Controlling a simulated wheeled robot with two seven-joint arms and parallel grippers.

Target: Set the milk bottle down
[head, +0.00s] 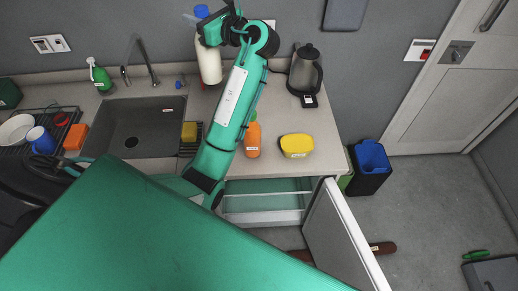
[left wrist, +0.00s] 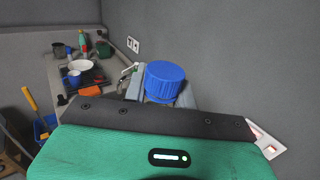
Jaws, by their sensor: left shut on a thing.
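The milk bottle (head: 209,65) is white with a blue cap and is upright near the wall at the back of the counter (head: 310,120). My left gripper (head: 211,32) is shut on it just below the cap. The blue cap (left wrist: 165,78) shows in the left wrist view between the fingers, and the bottle's body is mostly hidden there. I cannot tell whether its base touches the counter. My right gripper is not in view.
A kettle (head: 304,72) stands right of my left arm. An orange bottle (head: 253,140) and a yellow container (head: 297,145) are nearer the front edge. The sink (head: 140,128) and faucet (head: 137,62) are to the left. A cabinet door (head: 340,240) hangs open below.

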